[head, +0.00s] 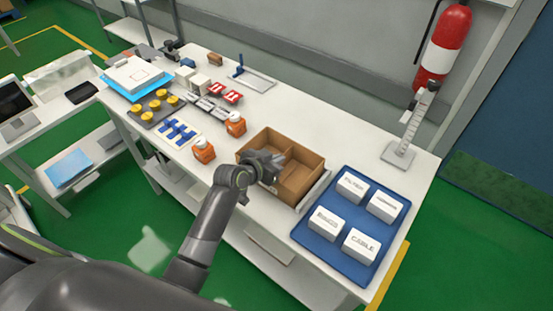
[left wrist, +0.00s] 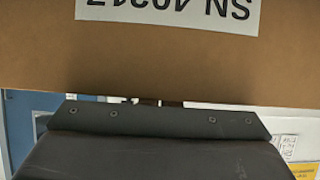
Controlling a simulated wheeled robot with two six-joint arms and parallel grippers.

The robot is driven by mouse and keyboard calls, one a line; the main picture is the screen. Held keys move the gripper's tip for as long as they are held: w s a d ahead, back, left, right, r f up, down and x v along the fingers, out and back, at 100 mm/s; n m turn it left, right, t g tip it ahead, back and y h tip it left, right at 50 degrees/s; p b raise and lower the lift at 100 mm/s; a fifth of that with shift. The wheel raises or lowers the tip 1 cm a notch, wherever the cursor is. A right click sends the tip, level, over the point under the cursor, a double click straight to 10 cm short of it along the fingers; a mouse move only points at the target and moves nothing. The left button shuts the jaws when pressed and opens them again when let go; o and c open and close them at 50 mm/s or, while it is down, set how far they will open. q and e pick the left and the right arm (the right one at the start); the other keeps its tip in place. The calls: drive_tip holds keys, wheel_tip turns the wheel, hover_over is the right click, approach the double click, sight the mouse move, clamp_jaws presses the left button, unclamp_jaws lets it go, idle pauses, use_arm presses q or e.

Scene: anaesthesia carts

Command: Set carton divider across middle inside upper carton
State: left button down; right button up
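An open brown carton (head: 309,183) stands on the white table, with its inside facing up. An upright brown piece like a divider (head: 285,168) shows inside it near the middle. My left gripper (head: 273,166) is at the carton's near left part, close beside that piece. In the left wrist view a brown cardboard panel (left wrist: 160,60) with an upside-down white label fills the top. It hides the fingertips, and I cannot tell whether it is the divider or a carton wall. Whether the fingers are shut on anything is hidden. My right gripper is not in view.
A blue mat (head: 299,233) with several white boxes lies right of the carton. Orange bottles (head: 204,151) stand close to its left. Yellow pieces on a dark tray (head: 143,120) and a blue-edged tray (head: 109,80) lie farther left. A metal stand (head: 399,153) is at the back right.

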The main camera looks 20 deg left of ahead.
use_arm(q)
drive_tip(key=shift+f, duration=0.15)
drive_tip(key=c, duration=1.6)
unclamp_jaws()
drive_tip(key=b+v, duration=0.1)
drive_tip(key=v, duration=1.6)
drive_tip(key=shift+s+a, duration=0.1)
drive_tip(key=shift+s, duration=0.15)
